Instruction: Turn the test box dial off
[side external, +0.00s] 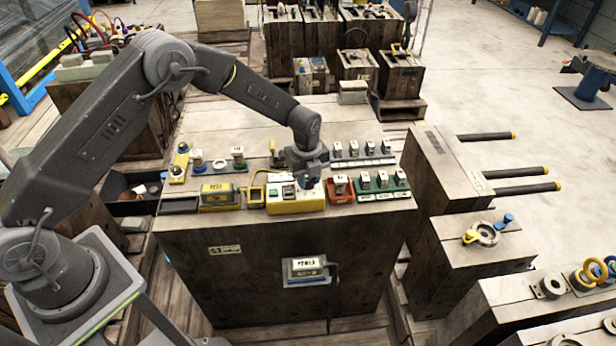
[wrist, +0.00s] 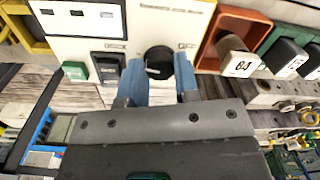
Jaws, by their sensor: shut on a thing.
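The test box (side external: 296,206) is a yellow and cream box on the wooden block's top, near its front edge. Its cream face (wrist: 80,22) fills the upper part of the wrist view. The dial (wrist: 158,60) is a round black knob on that face, with a pale mark low on it. My gripper (wrist: 160,78) has its blue fingers on both sides of the dial and is shut on it. In the side external view my gripper (side external: 308,180) is down at the box and hides the dial.
An orange-red bin (wrist: 240,35) holding a part tagged 64 stands close to the right of the box. Racks of tagged parts (side external: 382,185) lie farther right. A yellow-and-grey device (side external: 219,195) stands left. The block top behind has free room.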

